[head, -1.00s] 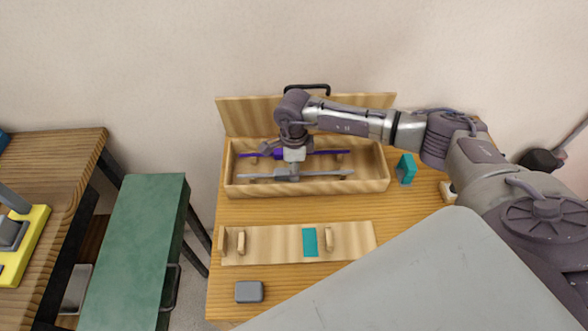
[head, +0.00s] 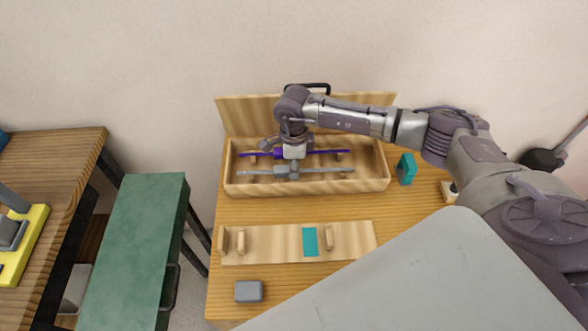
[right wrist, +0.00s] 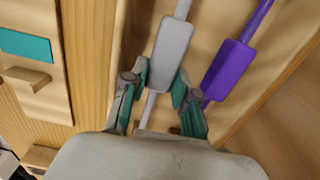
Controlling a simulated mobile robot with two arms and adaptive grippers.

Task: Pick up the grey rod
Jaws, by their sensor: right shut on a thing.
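The grey rod (head: 325,170) lies lengthwise in the front half of an open wooden case (head: 376,168). Its thicker grey middle block shows in the right wrist view (right wrist: 172,55). My right gripper (head: 287,170) reaches down into the case over that block. In the right wrist view its teal-padded fingers (right wrist: 160,88) are on both sides of the grey block, shut on it. A purple rod (head: 325,153) lies behind the grey one, and its block (right wrist: 229,70) is just right of the right finger in the wrist view. My left gripper is not in view.
The case's lid (head: 245,113) stands open at the back. In front lies a wooden rack board (head: 275,245) with upright supports and a teal patch (head: 310,241). A grey box (head: 249,291) and a teal block (head: 406,169) are on the table. A green-topped stand (head: 135,245) is at left.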

